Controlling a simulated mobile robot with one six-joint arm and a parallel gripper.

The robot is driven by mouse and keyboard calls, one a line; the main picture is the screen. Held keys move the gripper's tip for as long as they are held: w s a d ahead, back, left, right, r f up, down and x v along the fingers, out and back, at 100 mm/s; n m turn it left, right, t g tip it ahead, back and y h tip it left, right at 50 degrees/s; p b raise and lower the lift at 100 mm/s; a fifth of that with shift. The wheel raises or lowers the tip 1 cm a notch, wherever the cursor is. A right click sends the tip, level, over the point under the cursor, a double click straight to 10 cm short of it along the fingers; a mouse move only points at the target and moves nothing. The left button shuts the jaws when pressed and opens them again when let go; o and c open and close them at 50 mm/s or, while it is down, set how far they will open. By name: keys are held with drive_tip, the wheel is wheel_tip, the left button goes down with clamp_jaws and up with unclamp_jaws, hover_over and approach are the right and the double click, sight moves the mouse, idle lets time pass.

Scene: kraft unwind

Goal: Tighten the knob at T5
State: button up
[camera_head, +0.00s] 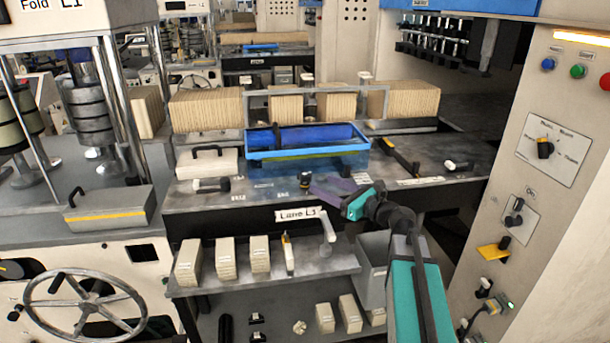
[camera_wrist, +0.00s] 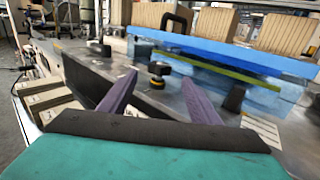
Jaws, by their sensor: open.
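A small black knob with a yellow ring (camera_head: 305,180) stands upright on the dark bench top in front of the blue tray. It also shows in the wrist view (camera_wrist: 156,76), ahead of the fingers and roughly centred between them. I cannot read a T5 label beside it. My gripper (camera_head: 328,188), teal with two purple fingers, is low over the bench just right of the knob. In the wrist view my gripper (camera_wrist: 160,84) has its fingers spread wide, with nothing held. The knob appears apart from both fingers.
A blue tray (camera_head: 362,149) stands right behind the knob. A cream block with a black handle (camera_head: 207,160) is to the left. A black-ended tool (camera_head: 211,185) lies on the bench's left; another handle (camera_head: 458,165) lies right. A control cabinet (camera_head: 560,120) bounds the right.

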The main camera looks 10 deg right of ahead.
sight(306, 174)
drive_tip(key=p+x, duration=0.2)
drive_tip(key=x, duration=0.7)
drive_tip(key=shift+p, duration=0.3)
drive_tip(key=c, duration=1.1)
drive_tip(key=shift+o, duration=0.2)
